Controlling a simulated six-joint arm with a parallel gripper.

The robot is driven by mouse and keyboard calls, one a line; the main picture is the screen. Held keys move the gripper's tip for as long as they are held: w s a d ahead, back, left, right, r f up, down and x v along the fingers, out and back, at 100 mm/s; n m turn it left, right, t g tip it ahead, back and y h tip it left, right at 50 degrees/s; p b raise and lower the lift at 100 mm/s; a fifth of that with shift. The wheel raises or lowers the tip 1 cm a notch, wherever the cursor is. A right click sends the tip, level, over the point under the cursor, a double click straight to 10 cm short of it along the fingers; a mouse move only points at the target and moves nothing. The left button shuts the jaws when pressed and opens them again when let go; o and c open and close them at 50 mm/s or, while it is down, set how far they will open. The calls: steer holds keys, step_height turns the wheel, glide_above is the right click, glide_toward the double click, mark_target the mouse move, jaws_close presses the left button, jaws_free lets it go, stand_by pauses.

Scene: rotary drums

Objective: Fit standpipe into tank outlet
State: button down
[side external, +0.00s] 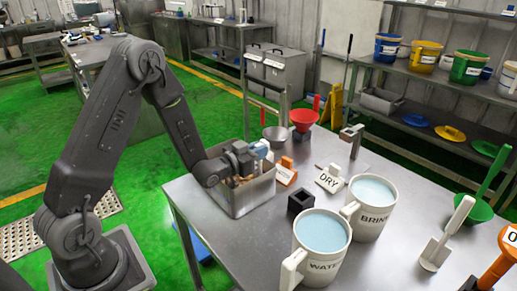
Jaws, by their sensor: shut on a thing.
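A grey metal tank (251,201), open at the top, stands at the left edge of the steel table. My gripper (245,178) reaches down into the tank's opening. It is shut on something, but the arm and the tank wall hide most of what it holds. I cannot make out the standpipe clearly. The tank outlet is also hidden from this side. Small brownish shapes show inside the tank beside the gripper. A pale blue and white piece (262,149) shows just right of my wrist; I cannot tell whether it is held or stands behind.
Right of the tank are an orange labelled block (286,170), a DRY sign (328,179), a dark square block (301,202), and WATER (320,246) and BRINE (370,208) mugs. A red funnel (305,120) and metal bowl (276,137) stand behind. Bare tabletop lies left of WATER.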

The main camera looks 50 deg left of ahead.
steer(key=shift+f, duration=0.4)
steer(key=c, duration=1.1)
jaws_free()
steer(key=shift+o, duration=0.2)
steer(key=shift+r, duration=0.5)
step_height(320, 180, up, 3)
steer(key=shift+f, duration=0.1)
steer(key=s+a+r, duration=0.7)
steer(key=a, duration=0.2)
steer(key=shift+a, duration=0.2)
steer(key=shift+r, duration=0.1)
